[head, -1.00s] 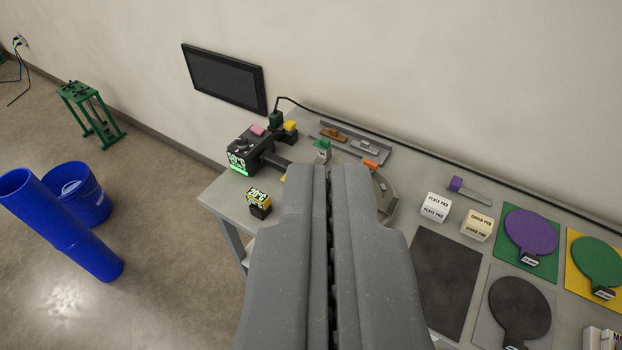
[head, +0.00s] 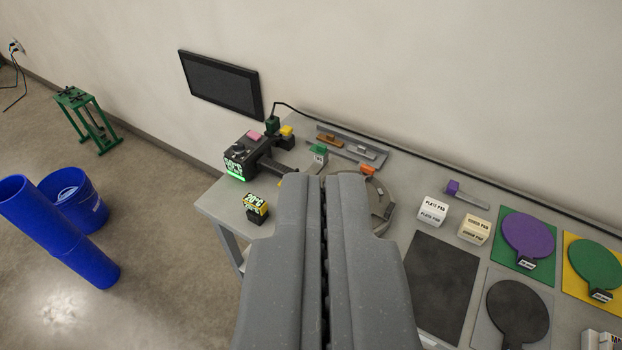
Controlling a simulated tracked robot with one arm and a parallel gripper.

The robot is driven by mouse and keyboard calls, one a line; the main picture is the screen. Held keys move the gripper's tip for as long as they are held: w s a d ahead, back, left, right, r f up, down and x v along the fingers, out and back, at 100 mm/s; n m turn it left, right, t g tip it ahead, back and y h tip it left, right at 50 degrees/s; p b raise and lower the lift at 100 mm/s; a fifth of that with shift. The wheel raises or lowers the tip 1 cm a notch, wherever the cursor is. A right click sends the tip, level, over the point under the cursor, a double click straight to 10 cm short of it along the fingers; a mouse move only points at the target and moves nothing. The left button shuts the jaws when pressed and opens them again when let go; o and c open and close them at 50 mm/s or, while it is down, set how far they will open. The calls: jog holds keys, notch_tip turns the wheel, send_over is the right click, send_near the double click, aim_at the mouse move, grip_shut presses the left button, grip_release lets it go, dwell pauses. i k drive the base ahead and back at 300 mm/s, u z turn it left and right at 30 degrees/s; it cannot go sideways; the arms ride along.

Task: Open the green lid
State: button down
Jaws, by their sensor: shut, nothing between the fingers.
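A green round lid (head: 595,264) with a small dark labelled handle lies flat on a yellow square plate (head: 573,280) at the far right of the bench. A purple round lid (head: 528,235) lies on a green square plate (head: 511,261) to its left. A small grey block with a green top (head: 318,153) stands just beyond my fingertips. My gripper (head: 324,178) fills the lower middle, its two long grey fingers closed together with nothing between them. It is well left of the green round lid and hides part of the bench.
A dark round paddle (head: 517,312) lies on the bench near the right. White and cream labelled blocks (head: 432,211) (head: 474,229) stand between my gripper and the lids. A dark machine (head: 247,160) is at the bench's left end.

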aim_at(320, 149)
jog(key=u, duration=0.5)
jog(key=i, duration=1.7)
jog(key=z, duration=0.35)
